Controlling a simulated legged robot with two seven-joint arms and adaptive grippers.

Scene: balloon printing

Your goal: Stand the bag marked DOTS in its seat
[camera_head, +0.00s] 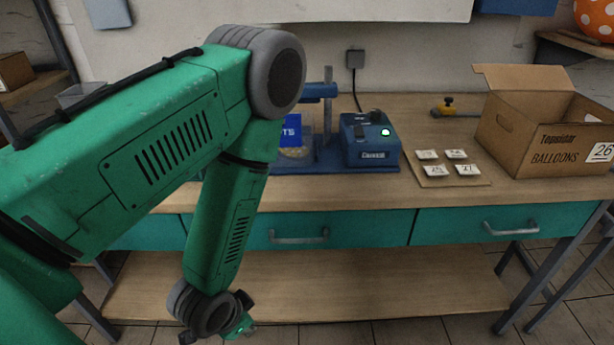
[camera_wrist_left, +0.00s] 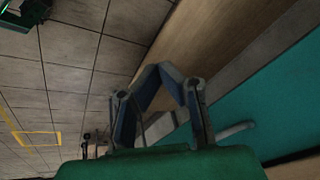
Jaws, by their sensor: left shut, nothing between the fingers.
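A blue bag (camera_head: 291,131) with the white letters "TS" showing stands at the blue printing machine on the bench. Its left part is hidden behind my left arm. Just below it is a pale, rounded piece (camera_head: 296,153); I cannot tell whether this is the seat or whether the bag rests in it. My right gripper is not in view.
The bench front edge and drawer handles (camera_head: 298,236) lie close to my arm.

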